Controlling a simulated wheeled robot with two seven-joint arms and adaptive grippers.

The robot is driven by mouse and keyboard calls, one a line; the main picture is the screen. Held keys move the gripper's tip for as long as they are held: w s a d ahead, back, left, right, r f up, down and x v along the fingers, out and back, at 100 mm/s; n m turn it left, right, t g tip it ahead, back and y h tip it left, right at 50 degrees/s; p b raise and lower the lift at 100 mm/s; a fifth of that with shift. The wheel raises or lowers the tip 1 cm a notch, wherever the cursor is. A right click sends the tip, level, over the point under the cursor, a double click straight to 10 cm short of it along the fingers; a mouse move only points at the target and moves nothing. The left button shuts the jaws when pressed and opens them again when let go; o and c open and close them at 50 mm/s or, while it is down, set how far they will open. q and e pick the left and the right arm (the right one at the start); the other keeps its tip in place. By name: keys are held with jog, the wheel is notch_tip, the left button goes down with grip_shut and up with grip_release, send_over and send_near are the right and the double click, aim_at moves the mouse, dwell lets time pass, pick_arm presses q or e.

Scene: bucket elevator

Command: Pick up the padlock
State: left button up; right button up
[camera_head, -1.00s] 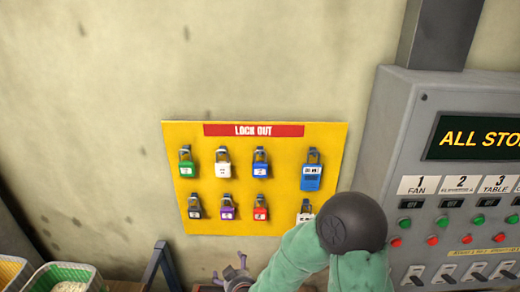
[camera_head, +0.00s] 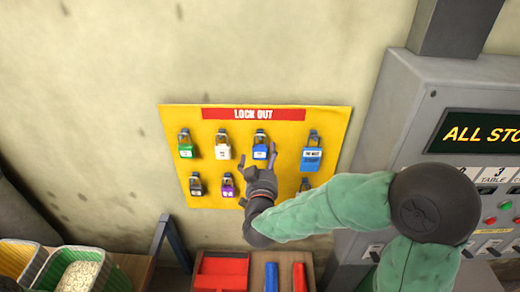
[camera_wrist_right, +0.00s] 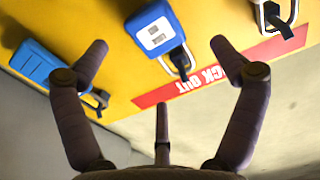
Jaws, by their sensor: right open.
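Several padlocks hang on a yellow lock-out board (camera_head: 335,130). The upper row has a green padlock (camera_head: 186,150), a white padlock (camera_head: 222,151), a blue padlock (camera_head: 260,152) and a larger blue lock (camera_head: 312,158). The lower row shows a black padlock (camera_head: 197,187) and a purple padlock (camera_head: 228,188); others there are covered by my right arm. My right gripper (camera_head: 258,160) is open and empty just below the blue padlock. In the right wrist view, the blue padlock (camera_wrist_right: 154,30) with a white label lies between and beyond the spread fingers (camera_wrist_right: 159,46). My left gripper is out of view.
A grey control panel (camera_head: 400,160) with buttons and switches stands to the right. Below the board are a red tray (camera_head: 222,272) and blue and red items. Bins (camera_head: 80,270) with grainy contents sit at lower left. The wall above is clear.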

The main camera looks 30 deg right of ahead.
aim_at(263, 150)
jog(key=shift+p+x, duration=0.45)
jog(key=shift+x, duration=2.4)
jog(key=shift+s, duration=0.1)
jog(key=shift+c, duration=0.3)
jog(key=c, duration=1.3)
